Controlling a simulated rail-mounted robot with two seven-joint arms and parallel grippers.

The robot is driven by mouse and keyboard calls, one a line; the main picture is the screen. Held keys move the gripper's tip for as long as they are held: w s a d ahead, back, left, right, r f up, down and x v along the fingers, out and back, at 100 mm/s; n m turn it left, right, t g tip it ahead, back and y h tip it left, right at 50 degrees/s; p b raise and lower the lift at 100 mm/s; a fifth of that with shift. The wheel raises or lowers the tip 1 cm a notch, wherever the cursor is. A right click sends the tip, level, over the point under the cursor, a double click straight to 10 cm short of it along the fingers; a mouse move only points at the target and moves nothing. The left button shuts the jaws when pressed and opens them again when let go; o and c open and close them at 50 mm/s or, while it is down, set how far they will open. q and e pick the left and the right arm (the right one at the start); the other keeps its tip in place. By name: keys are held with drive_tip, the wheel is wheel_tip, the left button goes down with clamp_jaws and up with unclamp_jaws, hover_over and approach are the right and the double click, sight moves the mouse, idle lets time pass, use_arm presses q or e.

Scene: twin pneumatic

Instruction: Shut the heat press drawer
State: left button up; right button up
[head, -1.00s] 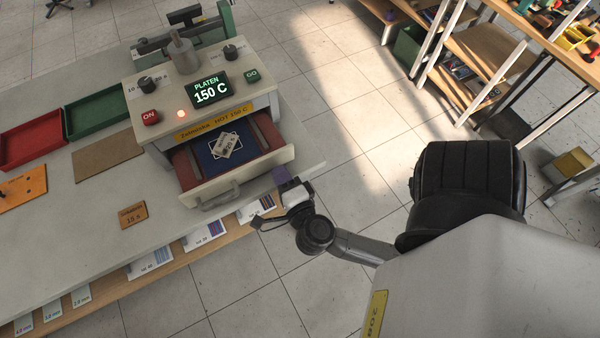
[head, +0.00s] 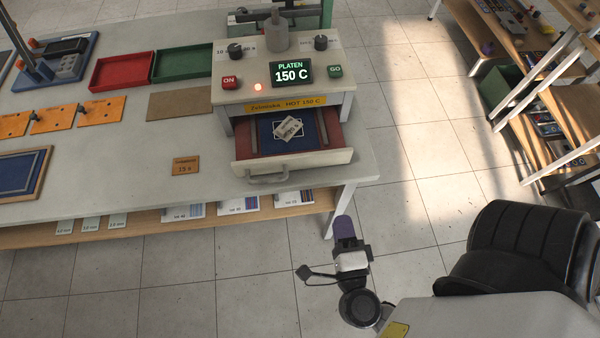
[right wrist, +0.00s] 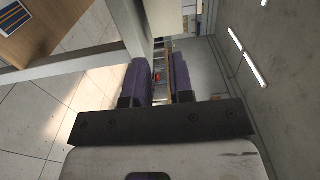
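The heat press (head: 275,90) stands on the bench, its display reading PLATEN 150 C. Its drawer (head: 315,160) is pulled out toward me, with a blue pad and a small printed piece (head: 288,129) lying inside. The drawer's bar handle (head: 268,178) is on the left part of its front, and nothing touches it. My right gripper (head: 344,226) is below and right of the drawer, apart from it, past the bench's front edge. In the right wrist view its two purple fingers (right wrist: 159,80) are spread with an empty gap between them. My left gripper is not in view.
A bench leg (head: 342,205) stands just beyond my right gripper. Floor between is clear.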

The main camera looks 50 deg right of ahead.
drive_tip(key=w+a+r+t+p, duration=0.1)
drive_tip(key=w+r+p, duration=0.35)
drive_tip(key=r, duration=0.25)
drive_tip(key=n+y, duration=0.4)
drive_tip(key=y, duration=0.3)
approach(267, 179)
drive_tip(key=x, duration=0.6)
drive_tip(key=b+x, duration=0.1)
drive_tip(key=x, duration=0.3)
drive_tip(key=shift+f, duration=0.3)
clamp_jaws()
